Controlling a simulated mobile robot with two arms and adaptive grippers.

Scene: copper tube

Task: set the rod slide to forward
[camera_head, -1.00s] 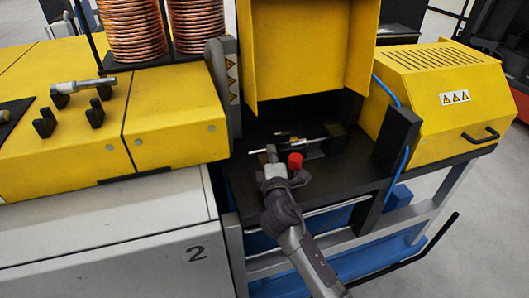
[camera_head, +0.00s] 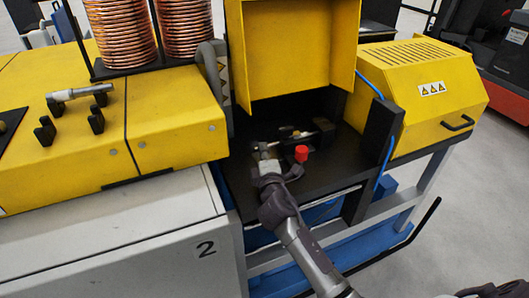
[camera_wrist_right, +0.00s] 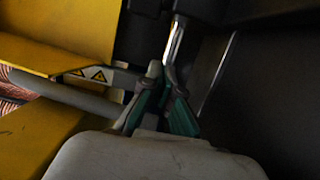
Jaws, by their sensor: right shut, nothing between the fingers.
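The rod slide (camera_head: 297,135) is a small metal rod assembly on the black bed inside the open yellow-hooded machine. A red knob (camera_head: 301,153) stands just in front of it. My right gripper (camera_head: 264,153) is shut and empty, left of the red knob and at the left end of the rod assembly. Whether it touches the rod is unclear. In the right wrist view its green-padded fingers (camera_wrist_right: 160,88) point into the dark bay, with a bright metal piece (camera_wrist_right: 173,45) just beyond them. My left gripper is not in view.
The raised yellow hood (camera_head: 295,50) stands over the bay. A black post with a blue hose (camera_head: 384,140) closes its right side. The grey cabinet marked 2 (camera_head: 110,245) and copper coils (camera_head: 122,35) are at left. A yellow vented box (camera_head: 425,95) is at right.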

